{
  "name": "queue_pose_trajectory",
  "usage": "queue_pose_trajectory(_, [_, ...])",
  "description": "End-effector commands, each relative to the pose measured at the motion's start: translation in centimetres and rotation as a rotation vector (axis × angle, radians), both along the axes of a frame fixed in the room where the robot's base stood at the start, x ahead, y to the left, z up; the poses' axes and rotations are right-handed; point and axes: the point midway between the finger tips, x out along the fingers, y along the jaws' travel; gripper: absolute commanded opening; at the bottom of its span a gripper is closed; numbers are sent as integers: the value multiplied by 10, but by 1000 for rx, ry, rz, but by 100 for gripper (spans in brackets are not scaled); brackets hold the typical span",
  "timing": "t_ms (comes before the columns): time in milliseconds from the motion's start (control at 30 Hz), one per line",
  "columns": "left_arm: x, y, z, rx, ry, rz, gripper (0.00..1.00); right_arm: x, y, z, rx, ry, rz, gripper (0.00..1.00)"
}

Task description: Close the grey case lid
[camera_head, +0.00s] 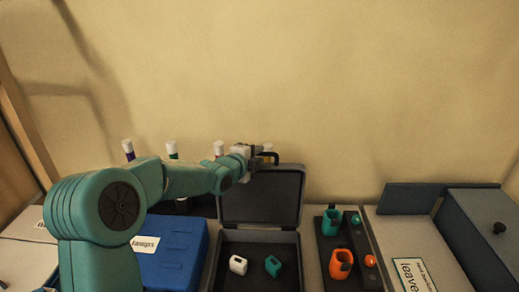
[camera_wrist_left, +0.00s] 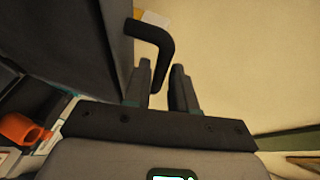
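The grey case (camera_head: 211,276) stands open at the centre of the head view, with its lid (camera_head: 261,197) raised about upright at the back. My left gripper (camera_head: 262,157) is at the lid's top edge, by a dark bent handle (camera_head: 272,156). In the left wrist view the lid (camera_wrist_left: 70,40) fills the upper left, and the black handle (camera_wrist_left: 160,42) curves down between the fingers of my left gripper (camera_wrist_left: 160,80). The fingers are apart, with a gap beside the handle. My right gripper is not in view.
A white piece (camera_head: 238,264) and a teal piece (camera_head: 273,266) lie in the case. A blue box (camera_head: 172,262) is on the left; a dark rack with a teal cup (camera_head: 331,222) and an orange cup (camera_head: 341,264) is on the right. White-capped markers (camera_head: 172,148) stand behind.

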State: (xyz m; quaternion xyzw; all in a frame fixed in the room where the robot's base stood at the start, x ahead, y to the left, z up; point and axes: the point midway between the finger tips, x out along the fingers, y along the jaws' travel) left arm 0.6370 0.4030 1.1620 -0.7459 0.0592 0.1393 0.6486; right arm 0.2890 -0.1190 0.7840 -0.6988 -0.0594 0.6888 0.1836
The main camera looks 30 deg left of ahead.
Motion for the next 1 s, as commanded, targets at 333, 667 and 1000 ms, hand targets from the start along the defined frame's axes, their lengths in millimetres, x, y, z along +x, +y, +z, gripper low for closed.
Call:
queue_pose_trajectory(333, [19,2,-6,0,0,0,25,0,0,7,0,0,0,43])
queue_pose_trajectory(667, [18,1,-5,0,-1,-1,0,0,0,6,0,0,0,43])
queue_pose_trajectory(1000, [20,-1,-7,10,-19,-2,0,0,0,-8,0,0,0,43])
